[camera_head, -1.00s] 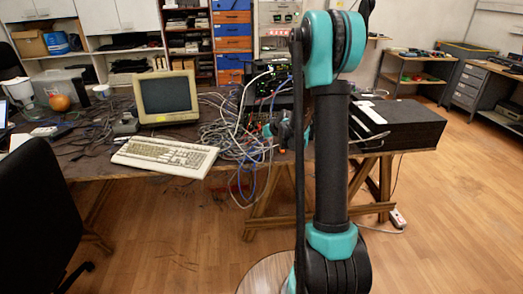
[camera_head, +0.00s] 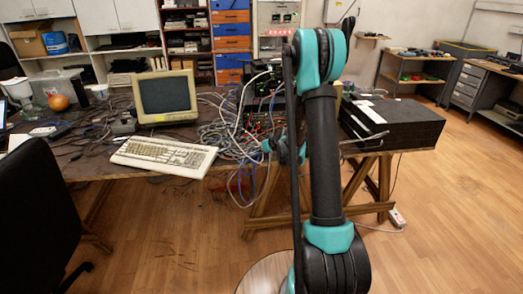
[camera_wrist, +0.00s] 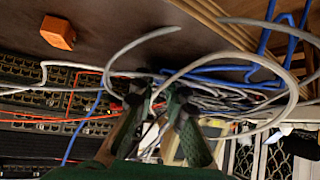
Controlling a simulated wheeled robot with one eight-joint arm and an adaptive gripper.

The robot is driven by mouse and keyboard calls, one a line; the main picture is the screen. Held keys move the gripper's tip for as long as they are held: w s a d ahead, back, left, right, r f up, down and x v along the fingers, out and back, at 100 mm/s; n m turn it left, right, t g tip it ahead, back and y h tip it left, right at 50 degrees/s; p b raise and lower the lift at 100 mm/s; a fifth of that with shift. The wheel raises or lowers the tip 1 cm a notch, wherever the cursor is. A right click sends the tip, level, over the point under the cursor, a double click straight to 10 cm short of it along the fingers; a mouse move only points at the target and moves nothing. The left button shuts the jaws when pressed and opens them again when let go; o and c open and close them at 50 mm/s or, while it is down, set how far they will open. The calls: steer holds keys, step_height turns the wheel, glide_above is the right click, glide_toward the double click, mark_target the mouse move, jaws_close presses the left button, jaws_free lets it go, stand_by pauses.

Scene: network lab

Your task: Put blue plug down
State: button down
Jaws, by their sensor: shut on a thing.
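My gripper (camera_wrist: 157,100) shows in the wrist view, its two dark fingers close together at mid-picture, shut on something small. The blue plug cannot be made out clearly between the fingertips; the dark fingers and cables hide it. A blue cable (camera_wrist: 215,69) runs right from beside the fingertips. Pale cables (camera_wrist: 290,90) loop around and past the fingers.
The wooden table (camera_head: 85,168) bears a monitor (camera_head: 166,97), a keyboard (camera_head: 163,156), tangled cables (camera_head: 225,130) and a black case (camera_head: 405,122) at right. An orange block (camera_wrist: 58,32) and rack equipment (camera_wrist: 35,100) show in the wrist view. A black chair (camera_head: 35,215) stands front left.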

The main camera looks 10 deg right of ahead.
steer(key=shift+s+f, duration=0.2)
steer(key=shift+f, duration=0.3)
steer(key=c, duration=1.6)
jaws_free()
steer(key=shift+o, duration=0.2)
steer(key=shift+f, duration=0.15)
steer(key=shift+r, duration=0.2)
